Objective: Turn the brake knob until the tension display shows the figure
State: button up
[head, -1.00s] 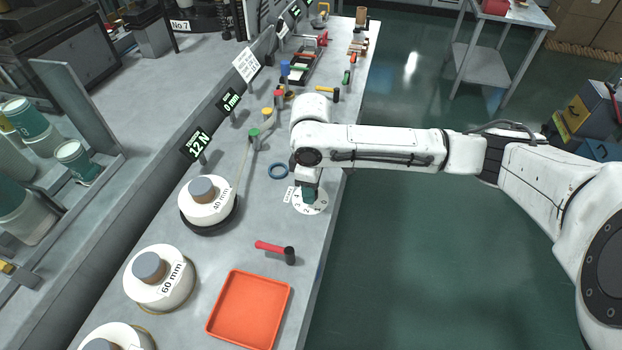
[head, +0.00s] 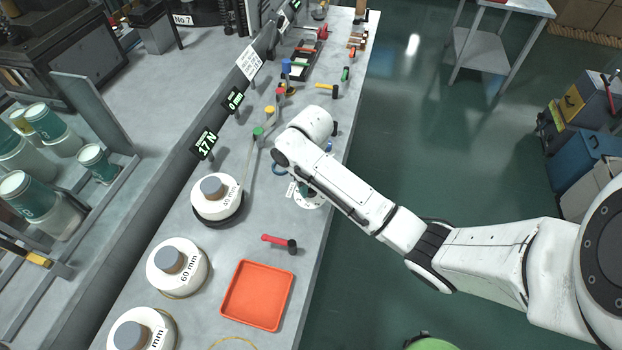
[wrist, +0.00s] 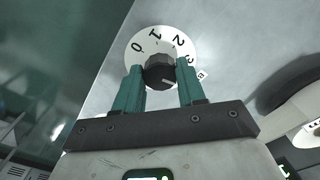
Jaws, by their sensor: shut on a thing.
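The brake knob (wrist: 159,68) is a dark, ribbed knob on a white dial (wrist: 136,44) with the figures 0, 1, 2 and 3 in the wrist view. A pale line shows on its lower right side. My gripper (wrist: 161,76) is shut on it, with one teal finger on each side. In the head view the white dial (head: 312,203) lies near the bench's right edge, partly hidden by my arm and gripper (head: 305,190). The tension display (head: 204,143) reads 17 N in green.
A second display (head: 233,100) reads 0 mm. White spools stand on the left; the 40 mm spool (head: 216,207) is closest to the dial. A red-handled hammer (head: 278,242) and an orange tray (head: 257,294) lie nearer.

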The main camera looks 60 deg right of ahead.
jog(key=shift+m+p, duration=0.4)
jog(key=shift+m, duration=1.8)
jog(key=o, duration=1.1)
jog(key=shift+c, duration=0.2)
